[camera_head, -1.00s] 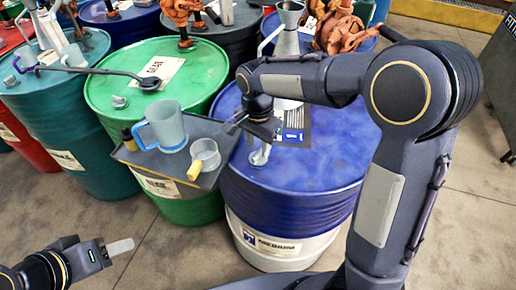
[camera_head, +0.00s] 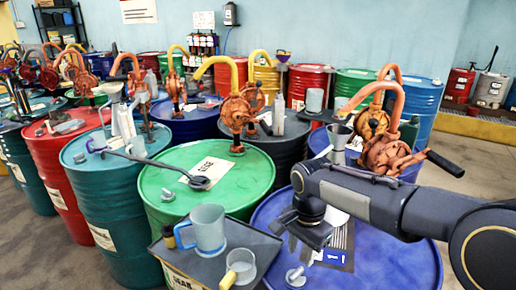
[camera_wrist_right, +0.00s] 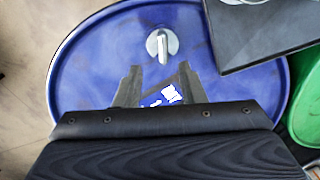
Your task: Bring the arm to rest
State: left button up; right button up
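My right arm (camera_head: 370,195) reaches in from the right in the head view. Its gripper (camera_head: 303,246) hangs above the top of the near blue drum (camera_head: 405,262). In the right wrist view the two fingers (camera_wrist_right: 159,82) stand apart with nothing between them, over the blue drum lid (camera_wrist_right: 100,60). A silver bung cap (camera_wrist_right: 162,45) sits on the lid just beyond the fingertips. A blue and white label lies partly hidden below the gripper. My left gripper is out of view.
A dark tray (camera_head: 258,240) left of the gripper bears a clear jug (camera_head: 208,230) and a small yellow-handled cup (camera_head: 240,266). A green drum (camera_head: 240,178) stands behind the tray. Orange hand pumps (camera_head: 385,140) and a metal funnel (camera_head: 339,136) stand behind my right arm.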

jog(key=s+d+r+n+t+y, duration=0.2)
jog(key=s+d+r+n+y, duration=0.15)
jog(key=s+d, duration=0.55)
jog(key=s+a+f+n+t, duration=0.1)
jog(key=s+n+t, duration=0.1)
jog(key=s, duration=0.4)
jog(key=s+a+f+n+t, duration=0.1)
jog(key=s+f+n, duration=0.1)
jog(key=s, duration=0.4)
jog(key=shift+s+f+n+t, duration=0.3)
jog(key=shift+n+t, duration=0.1)
jog(key=shift+n, duration=0.25)
